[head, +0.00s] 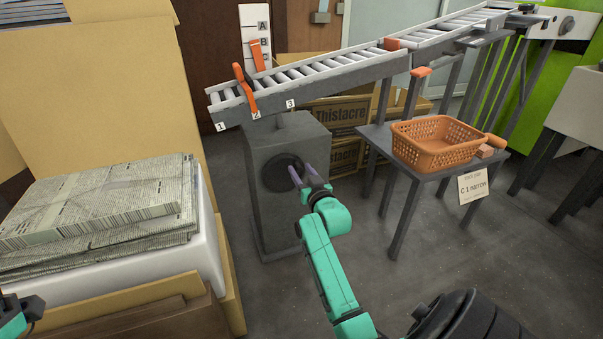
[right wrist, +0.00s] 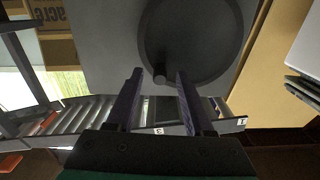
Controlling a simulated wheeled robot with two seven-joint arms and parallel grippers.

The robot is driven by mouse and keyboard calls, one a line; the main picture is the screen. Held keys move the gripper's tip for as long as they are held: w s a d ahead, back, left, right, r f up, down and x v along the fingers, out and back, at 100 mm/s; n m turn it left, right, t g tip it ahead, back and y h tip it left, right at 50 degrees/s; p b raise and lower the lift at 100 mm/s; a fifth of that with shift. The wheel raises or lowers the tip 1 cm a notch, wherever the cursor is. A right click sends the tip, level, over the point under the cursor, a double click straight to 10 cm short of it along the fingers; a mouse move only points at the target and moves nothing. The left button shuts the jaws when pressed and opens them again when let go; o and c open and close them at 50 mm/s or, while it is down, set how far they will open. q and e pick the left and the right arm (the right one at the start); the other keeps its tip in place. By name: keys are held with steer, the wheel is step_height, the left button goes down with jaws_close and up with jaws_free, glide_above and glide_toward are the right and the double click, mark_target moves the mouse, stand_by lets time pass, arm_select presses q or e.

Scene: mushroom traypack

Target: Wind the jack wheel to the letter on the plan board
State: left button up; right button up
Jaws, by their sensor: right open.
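The jack wheel (head: 276,174) is a dark disc on the front of a grey pedestal (head: 262,215). In the right wrist view the wheel (right wrist: 205,35) is large, with a round knob (right wrist: 158,76) near its rim. My right gripper (head: 309,174) is at the wheel's right side. In the right wrist view its open fingers (right wrist: 157,80) stand on either side of the knob; contact cannot be told. The plan card (head: 473,187) reads "C 1 narrow". A white lettered board (head: 256,30) shows A, B and a partly hidden C behind the conveyor. A dark part of my left gripper (head: 32,308) shows at the lower left edge.
A sloping roller conveyor (head: 330,72) with orange guides runs above the pedestal, numbered along its edge. An orange basket (head: 437,150) sits on a grey stand (head: 412,178). Stacked newspaper (head: 100,200) stands at left. "Thistacre" boxes (head: 340,115) lie behind. Floor in front is clear.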

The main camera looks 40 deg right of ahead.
jaws_close()
stand_by(1.4)
